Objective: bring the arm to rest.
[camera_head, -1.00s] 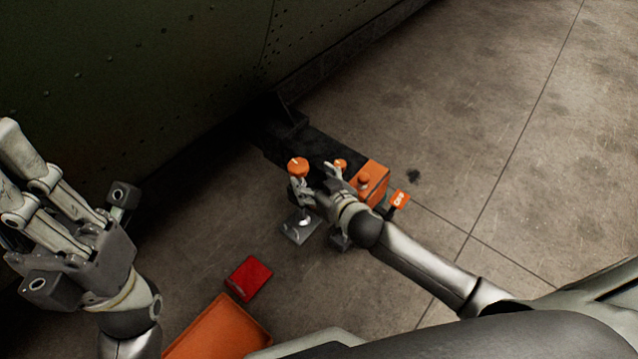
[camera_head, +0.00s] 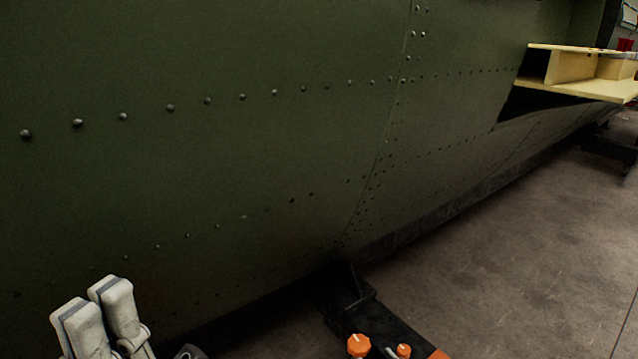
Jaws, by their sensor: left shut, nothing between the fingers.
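My left gripper (camera_head: 97,302) shows at the lower left of the head view. Its two pale fingers point up and lie close together, shut with nothing between them. Its base and most of its arm are cut off by the bottom edge. It appears in front of the lower part of the green riveted fuselage skin (camera_head: 260,150); the gap between them is hard to judge. My right gripper is out of view.
A black stand (camera_head: 343,290) with orange knobs (camera_head: 359,345) is at the bottom centre, partly cut off. A cream shelf (camera_head: 575,88) juts from the fuselage at the upper right. Bare concrete floor (camera_head: 500,260) lies at the lower right.

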